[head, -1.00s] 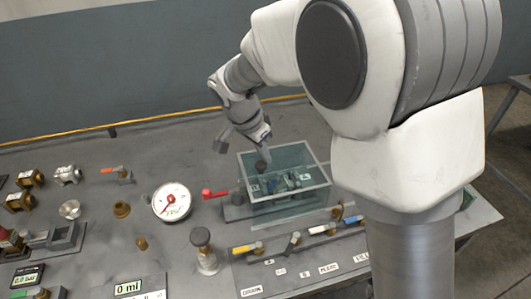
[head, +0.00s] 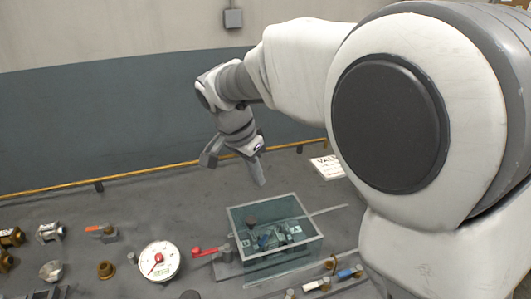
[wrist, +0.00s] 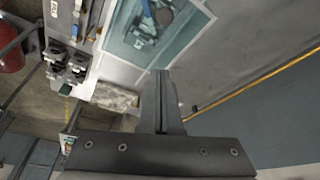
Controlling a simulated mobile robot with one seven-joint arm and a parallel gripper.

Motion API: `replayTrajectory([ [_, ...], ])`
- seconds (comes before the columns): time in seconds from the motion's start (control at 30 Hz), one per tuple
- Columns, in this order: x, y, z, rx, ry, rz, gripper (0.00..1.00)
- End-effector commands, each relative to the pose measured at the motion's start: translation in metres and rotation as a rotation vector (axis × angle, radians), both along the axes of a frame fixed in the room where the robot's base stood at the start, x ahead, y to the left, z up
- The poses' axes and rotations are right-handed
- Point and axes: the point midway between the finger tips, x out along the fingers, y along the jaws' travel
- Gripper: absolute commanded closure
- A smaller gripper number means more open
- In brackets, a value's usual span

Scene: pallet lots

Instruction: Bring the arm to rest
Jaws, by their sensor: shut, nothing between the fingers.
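My gripper (head: 258,172) hangs above the table behind the glass-sided box (head: 275,278), pointing down. In the wrist view its fingers (wrist: 160,76) are together with nothing between them. My white and grey arm reaches in from the right of the head view and bends down at the wrist. The gripper is apart from the box and the table.
The grey table (head: 75,225) holds a round gauge (head: 159,261), a red-handled valve (head: 210,250), brass fittings and a blue-handled valve (head: 345,273). A white sign (head: 327,167) lies near my arm. Table space left of the gripper is fairly clear.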

Motion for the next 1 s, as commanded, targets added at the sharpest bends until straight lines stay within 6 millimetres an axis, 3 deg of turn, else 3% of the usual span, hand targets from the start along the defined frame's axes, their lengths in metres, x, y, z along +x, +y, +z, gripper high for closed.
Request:
replayTrajectory([
  [0.17, -0.02, -0.042, 0.026, 0.029, 0.012, 0.074, 1.0],
  [0.5, -0.097, -0.131, 0.062, 0.066, -0.01, 0.326, 1.0],
  [0.73, -0.155, -0.17, 0.064, 0.043, -0.066, 0.495, 1.0],
  [1.0, -0.205, -0.191, 0.052, -0.025, -0.126, 0.646, 1.0],
])
